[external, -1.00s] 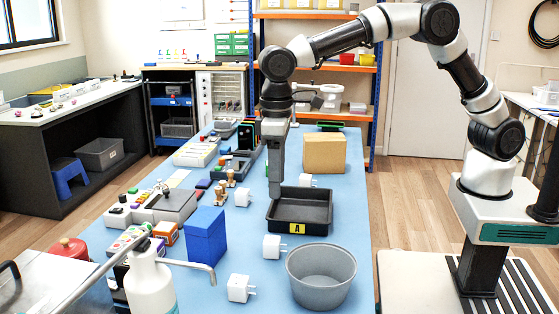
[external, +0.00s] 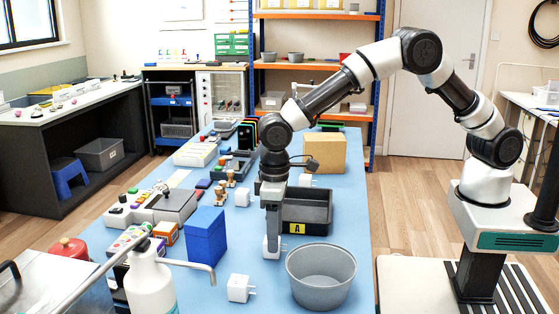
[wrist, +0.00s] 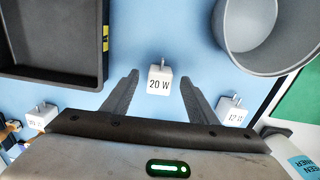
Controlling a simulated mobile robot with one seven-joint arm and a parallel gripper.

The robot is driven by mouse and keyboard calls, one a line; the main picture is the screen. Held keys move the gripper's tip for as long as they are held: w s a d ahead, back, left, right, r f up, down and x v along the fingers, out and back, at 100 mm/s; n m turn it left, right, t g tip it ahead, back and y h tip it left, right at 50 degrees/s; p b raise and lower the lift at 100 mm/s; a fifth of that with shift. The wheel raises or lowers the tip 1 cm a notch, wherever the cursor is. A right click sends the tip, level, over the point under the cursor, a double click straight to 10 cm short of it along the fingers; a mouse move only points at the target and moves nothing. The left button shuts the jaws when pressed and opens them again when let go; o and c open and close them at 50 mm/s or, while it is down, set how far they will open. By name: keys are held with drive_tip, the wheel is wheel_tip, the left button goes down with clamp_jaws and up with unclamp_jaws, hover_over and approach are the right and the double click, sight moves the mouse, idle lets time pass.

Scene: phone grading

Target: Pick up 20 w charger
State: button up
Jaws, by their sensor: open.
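The 20 W charger (wrist: 159,80) is a small white block with a pronged plug, marked "20 W", standing on the blue table. In the wrist view it lies between and just beyond the tips of my gripper (wrist: 160,82). My gripper is open and empty, with a finger to each side of the charger. In the external view my gripper (external: 272,250) is low over the table, and its fingers mostly hide a white charger there. Whether the fingers touch it cannot be told.
A black tray (external: 318,228) marked "A" and a grey bowl (external: 320,291) stand close by. Another charger (wrist: 233,110), marked "12 W", sits to the right in the wrist view, and one (wrist: 40,116) to the left. A blue box (external: 206,240) stands left of my gripper.

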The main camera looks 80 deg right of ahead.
wheel_tip(320, 180, down, 3)
drive_tip(key=shift+r, duration=0.15)
drive_tip(key=shift+c, duration=0.4)
drive_tip(key=c, duration=1.1)
drive_tip(key=shift+r, duration=0.15)
